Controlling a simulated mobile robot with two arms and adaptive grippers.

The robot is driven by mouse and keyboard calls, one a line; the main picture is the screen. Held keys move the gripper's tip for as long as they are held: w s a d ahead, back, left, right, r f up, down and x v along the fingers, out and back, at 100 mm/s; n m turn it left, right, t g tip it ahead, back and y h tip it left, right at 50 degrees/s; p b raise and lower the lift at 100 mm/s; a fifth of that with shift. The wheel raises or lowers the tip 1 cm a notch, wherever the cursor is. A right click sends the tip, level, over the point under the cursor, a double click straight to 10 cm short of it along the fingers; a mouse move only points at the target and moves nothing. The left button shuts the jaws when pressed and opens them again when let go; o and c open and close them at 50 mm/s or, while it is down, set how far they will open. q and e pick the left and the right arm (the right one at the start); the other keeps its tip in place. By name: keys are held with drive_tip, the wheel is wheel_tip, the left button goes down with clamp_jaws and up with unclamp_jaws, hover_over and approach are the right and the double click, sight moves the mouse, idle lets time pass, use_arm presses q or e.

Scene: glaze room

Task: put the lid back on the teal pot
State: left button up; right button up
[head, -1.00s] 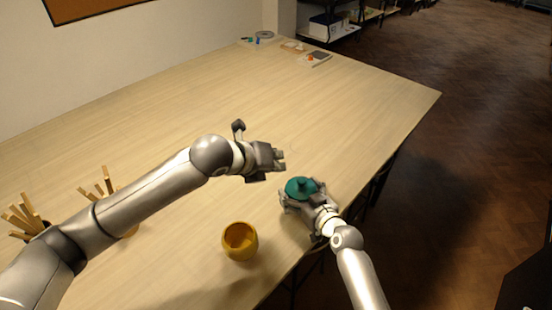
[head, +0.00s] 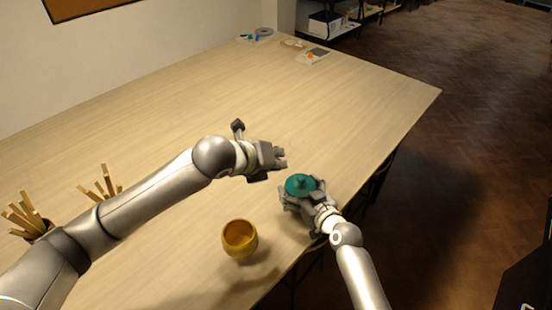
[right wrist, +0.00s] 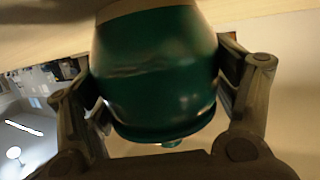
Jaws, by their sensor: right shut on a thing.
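The teal pot (right wrist: 155,65) stands near the right edge of the table, and its body fills the right wrist view. Its teal lid (head: 300,185), with a small knob, sits on top of it in the head view. How exactly the lid's rim is seated is too small to tell. My right gripper (head: 301,199) is shut on the pot's body, with one finger on each side in the right wrist view (right wrist: 160,95). My left gripper (head: 283,159) is open and empty, above the table and just up and left of the pot, apart from the lid.
A yellow pot (head: 240,239) stands left of and nearer than the teal pot. Wooden tools stand in holders (head: 36,233) at the left, partly behind my left arm. Small items (head: 312,56) lie at the table's far end. The middle of the table (head: 230,95) is clear.

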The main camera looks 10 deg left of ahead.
idle(0.4)
use_arm(q)
drive_tip(key=v, duration=0.4)
drive_tip(key=shift+o, duration=0.9)
drive_tip(key=shift+w+d+f, duration=0.1)
drive_tip(key=shift+w+f, duration=0.05)
drive_tip(key=shift+f, duration=0.05)
drive_tip(key=shift+x, duration=1.5)
drive_tip(key=shift+w+d+f, duration=0.1)
drive_tip(key=shift+w, duration=0.1)
